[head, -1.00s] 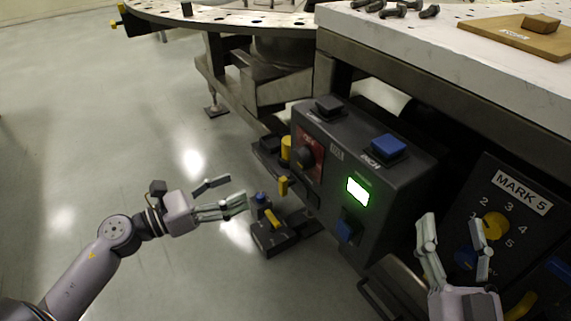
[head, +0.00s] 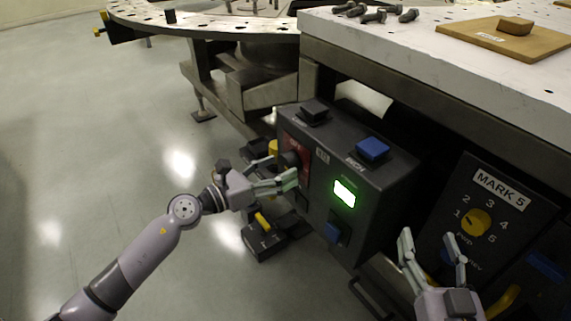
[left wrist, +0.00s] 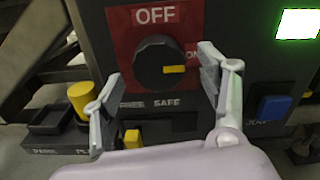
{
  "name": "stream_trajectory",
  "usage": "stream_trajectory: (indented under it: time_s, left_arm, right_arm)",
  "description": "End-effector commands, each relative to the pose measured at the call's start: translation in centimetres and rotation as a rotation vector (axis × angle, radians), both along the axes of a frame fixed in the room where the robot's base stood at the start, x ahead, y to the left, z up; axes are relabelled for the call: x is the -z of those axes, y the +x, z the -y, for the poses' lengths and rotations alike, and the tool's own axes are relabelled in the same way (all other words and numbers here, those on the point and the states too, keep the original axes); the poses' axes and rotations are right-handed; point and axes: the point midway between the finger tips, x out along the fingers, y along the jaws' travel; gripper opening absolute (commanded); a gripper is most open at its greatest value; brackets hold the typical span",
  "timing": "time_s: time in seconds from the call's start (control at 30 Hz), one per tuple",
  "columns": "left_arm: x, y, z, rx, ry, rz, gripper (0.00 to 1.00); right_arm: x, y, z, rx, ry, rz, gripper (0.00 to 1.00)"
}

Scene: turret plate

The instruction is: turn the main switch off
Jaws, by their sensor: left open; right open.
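The main switch is a black round knob (left wrist: 158,62) with a yellow mark, on a red plate (left wrist: 118,38) lettered OFF at the top and ON at the right. The yellow mark points right, toward ON. In the head view the knob (head: 289,160) is on the left of the control box's front. My left gripper (head: 296,181) is open at the red plate. In the left wrist view its fingers (left wrist: 155,98) stand apart on either side of the knob, slightly below it, and I cannot tell whether they touch it. My right gripper (head: 430,240) is open before the MARK 5 panel.
The control box (head: 378,195) has a lit green screen (head: 344,193) and blue buttons. A yellow dial (head: 475,222) is on the MARK 5 panel (head: 505,200). A white table (head: 400,45) overhangs at the right. Open floor (head: 90,150) lies at the left.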

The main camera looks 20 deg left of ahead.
Motion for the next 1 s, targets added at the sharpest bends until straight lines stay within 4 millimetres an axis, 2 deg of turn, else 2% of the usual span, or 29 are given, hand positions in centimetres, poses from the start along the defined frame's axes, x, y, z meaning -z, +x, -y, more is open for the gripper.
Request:
stream_trajectory:
  time_s: [0.2,0.57,1.0]
  left_arm:
    - [0.0,1.7,1.3,-0.001,-0.001,0.001,0.68]
    - [0.1,2.0,1.5,-0.001,0.000,0.000,0.67]
    - [0.1,1.9,1.5,-0.001,0.000,0.000,0.38]
  right_arm:
    - [0.6,0.0,0.1,0.002,-0.008,-0.030,0.58]
    - [0.7,0.0,0.1,0.002,-0.009,-0.035,0.58]
    - [0.6,0.0,0.1,0.002,-0.008,-0.034,0.58]
